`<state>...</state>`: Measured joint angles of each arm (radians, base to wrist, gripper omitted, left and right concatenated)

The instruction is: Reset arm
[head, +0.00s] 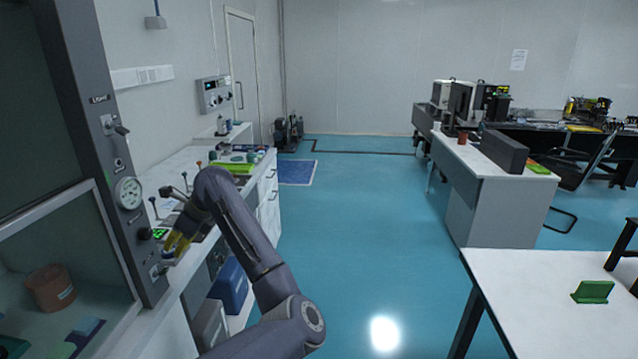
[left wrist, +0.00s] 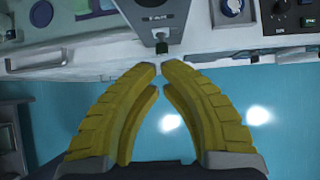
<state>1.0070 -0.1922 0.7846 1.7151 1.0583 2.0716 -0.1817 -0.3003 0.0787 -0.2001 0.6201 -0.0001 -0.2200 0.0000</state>
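My left arm (head: 245,235) comes up from the bottom of the head view and bends over toward the left counter. My right gripper is in neither view.
The grey cabinet panel (head: 103,165) with a gauge (head: 128,193) and switches stands at the left. A brown pot (head: 51,288) sits behind the cabinet's glass. A white table (head: 545,310) with a green object (head: 593,291) is at the lower right. The blue floor (head: 360,220) between is clear.

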